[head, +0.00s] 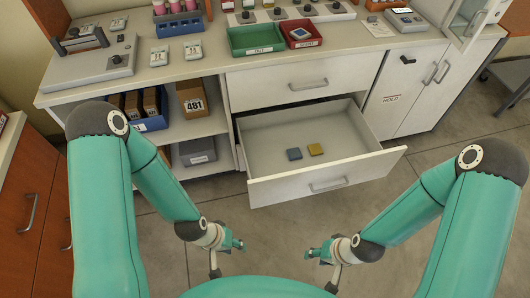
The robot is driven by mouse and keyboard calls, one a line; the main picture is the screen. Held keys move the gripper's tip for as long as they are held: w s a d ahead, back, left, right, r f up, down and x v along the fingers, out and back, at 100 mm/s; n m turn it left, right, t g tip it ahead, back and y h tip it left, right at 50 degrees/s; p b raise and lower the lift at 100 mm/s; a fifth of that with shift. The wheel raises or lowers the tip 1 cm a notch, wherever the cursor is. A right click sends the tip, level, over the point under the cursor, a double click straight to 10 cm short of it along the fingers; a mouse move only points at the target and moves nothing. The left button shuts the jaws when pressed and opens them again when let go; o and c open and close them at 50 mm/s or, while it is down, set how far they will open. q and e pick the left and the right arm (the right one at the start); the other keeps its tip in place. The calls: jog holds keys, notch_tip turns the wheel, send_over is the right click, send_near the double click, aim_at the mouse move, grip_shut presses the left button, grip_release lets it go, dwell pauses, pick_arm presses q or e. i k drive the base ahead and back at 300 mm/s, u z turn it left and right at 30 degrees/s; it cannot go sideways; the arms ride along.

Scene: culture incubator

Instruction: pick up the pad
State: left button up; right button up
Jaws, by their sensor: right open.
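Two small flat square pads lie in the open lower drawer (270,158): a blue-grey pad (294,154) and a mustard-yellow pad (315,149) to its right. They lie close together with a small gap. My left gripper (240,243) is below the drawer in the picture, over the floor and away from both pads; its jaw opening is too small to make out. My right gripper (310,253) is open and empty, also in front of the drawer and apart from the pads.
The counter (210,68) holds a green tray (256,39), a red tray (300,34) and several small devices. Left of the drawer, a shelf holds boxes, one a carton marked 481 (193,98). The drawer front (330,180) juts out toward me. The floor in front is clear.

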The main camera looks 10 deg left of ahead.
aim_at(294, 153)
jog(key=u, duration=0.45)
jog(key=i, duration=1)
